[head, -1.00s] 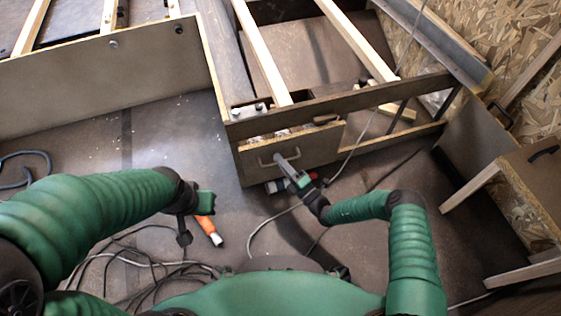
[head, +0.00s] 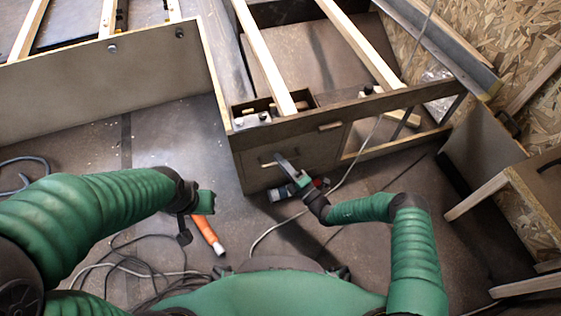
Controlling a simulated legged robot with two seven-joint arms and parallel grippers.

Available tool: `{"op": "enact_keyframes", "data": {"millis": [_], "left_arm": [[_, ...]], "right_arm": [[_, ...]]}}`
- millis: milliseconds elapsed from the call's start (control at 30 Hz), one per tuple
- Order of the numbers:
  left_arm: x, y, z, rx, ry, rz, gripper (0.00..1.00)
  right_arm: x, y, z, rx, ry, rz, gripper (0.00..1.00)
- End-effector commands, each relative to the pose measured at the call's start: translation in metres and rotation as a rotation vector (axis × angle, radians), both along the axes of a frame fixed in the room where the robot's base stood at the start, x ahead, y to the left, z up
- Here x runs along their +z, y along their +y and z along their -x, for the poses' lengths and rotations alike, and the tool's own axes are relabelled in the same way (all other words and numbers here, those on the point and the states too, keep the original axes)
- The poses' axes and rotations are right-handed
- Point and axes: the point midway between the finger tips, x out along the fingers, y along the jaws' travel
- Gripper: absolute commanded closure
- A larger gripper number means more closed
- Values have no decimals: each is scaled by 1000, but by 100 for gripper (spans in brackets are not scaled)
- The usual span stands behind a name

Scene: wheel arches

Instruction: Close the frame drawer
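The frame drawer (head: 308,158) is a dark wooden front low in the frame's near left corner. It looks flush, or almost flush, under the frame's front rail (head: 370,107). Its pale bar handle (head: 267,164) is at the left of the front. My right gripper (head: 281,160) has its grey fingers against or just before the front, right by the handle. Whether they are spread or together is unclear. My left gripper (head: 196,216) hangs over the floor to the left, away from the drawer, and seems empty. Its finger gap is unclear.
An orange tool (head: 205,232) lies on the floor below my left gripper. Loose cables (head: 125,268) lie on the floor at the lower left, and one runs near my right arm. A wooden stool-like piece (head: 520,185) stands at the right. Bare floor lies left of the drawer.

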Motion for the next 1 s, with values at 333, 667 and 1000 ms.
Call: {"op": "enact_keyframes", "data": {"millis": [333,667,1000], "left_arm": [[-1,0,1,0,1,0,100],[18,0,0,0,1,0,100],[53,0,0,0,0,0,100]], "right_arm": [[-7,-2,-2,-7,16,12,78],[-5,-21,20,-9,18,9,78],[-22,-84,94,-7,10,6,78]]}}
